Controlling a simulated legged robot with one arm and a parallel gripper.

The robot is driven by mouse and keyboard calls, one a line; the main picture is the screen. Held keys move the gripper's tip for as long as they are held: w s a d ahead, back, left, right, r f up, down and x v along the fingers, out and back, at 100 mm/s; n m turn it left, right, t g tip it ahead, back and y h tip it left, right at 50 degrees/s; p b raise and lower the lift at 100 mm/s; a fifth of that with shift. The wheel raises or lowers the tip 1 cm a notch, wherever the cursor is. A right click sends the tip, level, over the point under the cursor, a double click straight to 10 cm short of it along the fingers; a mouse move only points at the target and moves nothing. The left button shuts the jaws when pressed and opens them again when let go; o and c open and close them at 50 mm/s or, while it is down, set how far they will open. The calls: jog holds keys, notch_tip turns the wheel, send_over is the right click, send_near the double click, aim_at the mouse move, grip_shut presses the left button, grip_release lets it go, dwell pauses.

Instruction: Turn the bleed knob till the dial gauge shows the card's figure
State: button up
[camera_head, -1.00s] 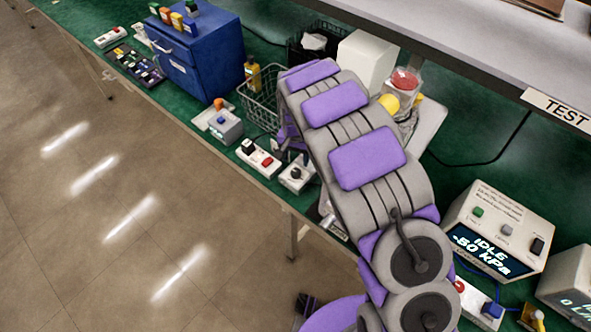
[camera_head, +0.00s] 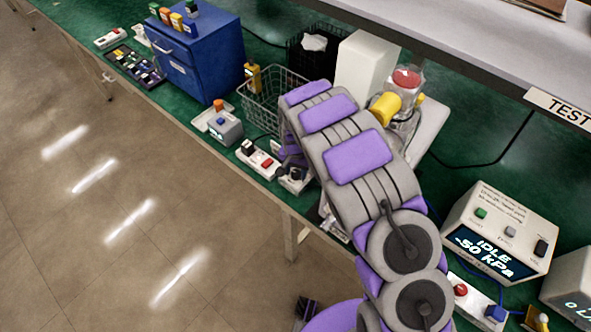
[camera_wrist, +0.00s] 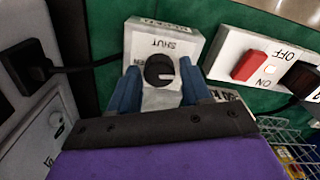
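The bleed knob (camera_wrist: 160,70) is a round black knob with a white mark pointing right in the wrist view. It sits on a white box (camera_wrist: 187,42) lettered SHUT, with a second, partly hidden word at left. My gripper (camera_wrist: 162,88) has two blue fingers, apart, one on each side of the knob's near side; I see gaps between them and the knob. In the head view the box (camera_head: 295,181) is partly covered by my gripper (camera_head: 286,163). I cannot make out a dial gauge or a readable figure card.
A switch box with a red rocker (camera_wrist: 250,65) stands close at right in the wrist view. A wire basket (camera_head: 262,108) and blue cabinet (camera_head: 205,62) stand farther along the green bench. A pump tester (camera_head: 497,240) reads IDLE -50 kPa. The bench's front edge is near the knob box.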

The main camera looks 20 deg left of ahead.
aim_at(295, 173)
jog(key=c, duration=0.8)
jog(key=shift+o, duration=0.2)
jog(key=shift+m+p, duration=0.3)
jog(key=shift+m, duration=1.2)
jog(key=o, duration=1)
jog(key=shift+a, duration=0.15)
jog(key=shift+o, duration=0.2)
notch_tip(295, 173, up, 17)
jog(key=p, duration=0.2)
jog(key=shift+r, duration=0.15)
